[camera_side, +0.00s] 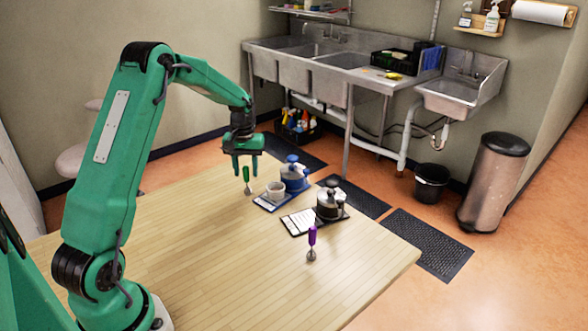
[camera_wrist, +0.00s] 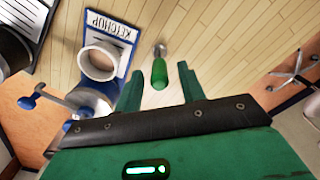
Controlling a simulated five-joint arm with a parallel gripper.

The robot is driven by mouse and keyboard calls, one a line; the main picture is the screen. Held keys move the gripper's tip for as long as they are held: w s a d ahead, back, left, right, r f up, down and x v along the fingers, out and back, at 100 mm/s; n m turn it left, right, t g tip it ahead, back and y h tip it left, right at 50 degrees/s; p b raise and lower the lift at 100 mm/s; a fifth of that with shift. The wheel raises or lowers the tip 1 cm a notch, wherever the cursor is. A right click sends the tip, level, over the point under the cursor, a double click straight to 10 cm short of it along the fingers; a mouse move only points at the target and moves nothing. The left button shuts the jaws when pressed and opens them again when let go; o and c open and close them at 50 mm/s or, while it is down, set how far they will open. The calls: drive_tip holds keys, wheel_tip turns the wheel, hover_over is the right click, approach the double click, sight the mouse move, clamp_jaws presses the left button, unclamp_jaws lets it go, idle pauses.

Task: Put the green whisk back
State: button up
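The green whisk (camera_side: 247,181) stands upright on the wooden table near its far edge, its head down. In the wrist view the green whisk (camera_wrist: 159,74) shows handle first, between and slightly beyond my finger tips. My gripper (camera_side: 246,171) is open, pointing down at the top of the handle, with a finger on each side. In the wrist view both fingers of my gripper (camera_wrist: 161,69) are apart, with gaps to the handle.
A black tray (camera_side: 291,226) with a white label holds a dark-lidded jar (camera_side: 328,201). A purple whisk (camera_side: 312,242) stands upright nearer the front right. The table (camera_side: 220,270) is bare at the front. Sinks (camera_side: 340,72) and bins stand beyond it.

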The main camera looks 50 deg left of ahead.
wheel_tip(320, 180, up, 9)
drive_tip(key=shift+f, duration=0.2)
idle(0.6)
drive_tip(key=shift+d, duration=0.1)
drive_tip(key=shift+d+r, duration=0.2)
drive_tip(key=shift+r, duration=0.1)
drive_tip(key=s+d+r+m+t, duration=0.1)
drive_tip(key=s+d+r+m, duration=0.1)
drive_tip(key=s+d+r, duration=0.45)
drive_tip(key=s+d+r+m+t, duration=0.2)
drive_tip(key=s+d+r, duration=0.15)
drive_tip(key=d, duration=0.55)
drive_tip(key=s+d+m+t, duration=0.2)
drive_tip(key=s+d+m, duration=0.3)
drive_tip(key=s+d, duration=0.4)
drive_tip(key=shift+s+f+t, duration=0.3)
drive_tip(key=shift+s+f, duration=0.15)
drive_tip(key=shift+s, duration=1.6)
